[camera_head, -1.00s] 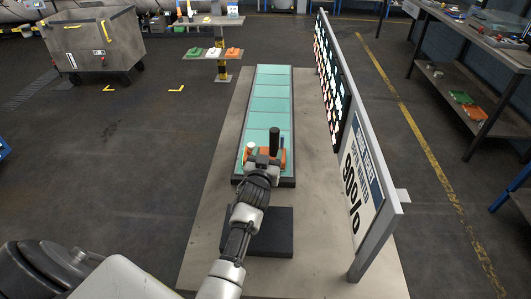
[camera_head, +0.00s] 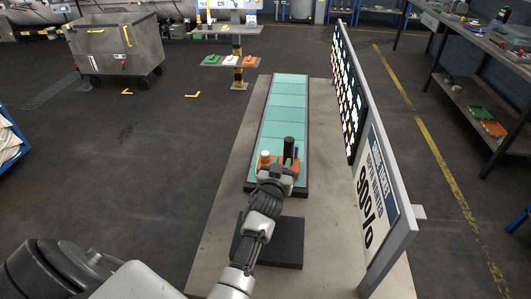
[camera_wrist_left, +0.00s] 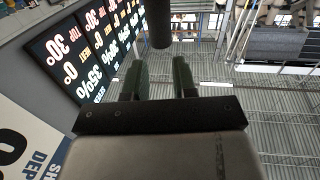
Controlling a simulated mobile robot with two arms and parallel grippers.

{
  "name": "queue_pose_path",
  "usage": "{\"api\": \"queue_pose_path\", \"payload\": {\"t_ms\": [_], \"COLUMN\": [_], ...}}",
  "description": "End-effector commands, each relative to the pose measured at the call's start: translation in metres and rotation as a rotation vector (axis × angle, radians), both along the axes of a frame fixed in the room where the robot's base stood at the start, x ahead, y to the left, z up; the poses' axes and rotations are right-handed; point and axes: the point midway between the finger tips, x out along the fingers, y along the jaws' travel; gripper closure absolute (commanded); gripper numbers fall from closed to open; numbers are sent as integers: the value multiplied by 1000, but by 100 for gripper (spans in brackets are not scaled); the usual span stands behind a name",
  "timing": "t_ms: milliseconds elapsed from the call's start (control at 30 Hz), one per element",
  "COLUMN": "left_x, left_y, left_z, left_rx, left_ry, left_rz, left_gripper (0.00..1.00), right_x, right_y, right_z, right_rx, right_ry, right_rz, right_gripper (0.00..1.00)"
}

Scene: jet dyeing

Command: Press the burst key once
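No part is clearly labelled as the burst key, so I cannot tell which it is. A small orange device (camera_head: 295,164) sits at the near end of a long teal-panelled strip. A black upright post (camera_head: 289,146) rises from it, with a small white-topped orange knob (camera_head: 265,157) to its left. My left gripper (camera_head: 276,171) is at the near side of the device and hides part of it; contact cannot be told. In the left wrist view, its two dark green fingers (camera_wrist_left: 162,70) stand apart with a gap, and a dark cylinder (camera_wrist_left: 160,25) shows beyond. My right gripper is not in view.
The teal strip (camera_head: 284,102) lies on a beige platform (camera_head: 225,215). A tall display board (camera_head: 378,185) stands along its right side. A dark block (camera_head: 285,245) lies under my left forearm. A grey cart (camera_head: 115,50) stands at the back left, and open floor lies left of the platform.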

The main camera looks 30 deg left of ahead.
Motion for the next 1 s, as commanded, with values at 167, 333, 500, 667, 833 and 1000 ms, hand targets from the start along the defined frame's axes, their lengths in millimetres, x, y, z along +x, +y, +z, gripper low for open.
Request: {"api": "queue_pose_path", "payload": {"t_ms": [167, 333, 500, 667, 833, 1000], "left_x": [0, 0, 0, 0, 0, 0], "left_y": [0, 0, 0, 0, 0, 0], "left_z": [0, 0, 0, 0, 0, 0], "left_rx": [0, 0, 0, 0, 0, 0], "left_ry": [0, 0, 0, 0, 0, 0], "left_rz": [0, 0, 0, 0, 0, 0], "left_gripper": [100, 100, 100, 100, 100, 100], "right_x": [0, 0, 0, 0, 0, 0], "right_y": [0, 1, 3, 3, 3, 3], "right_z": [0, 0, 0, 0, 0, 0], "right_rx": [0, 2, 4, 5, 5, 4], "right_ry": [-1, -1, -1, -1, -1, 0], "right_rz": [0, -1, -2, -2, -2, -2], "right_gripper": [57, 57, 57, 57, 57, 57]}}
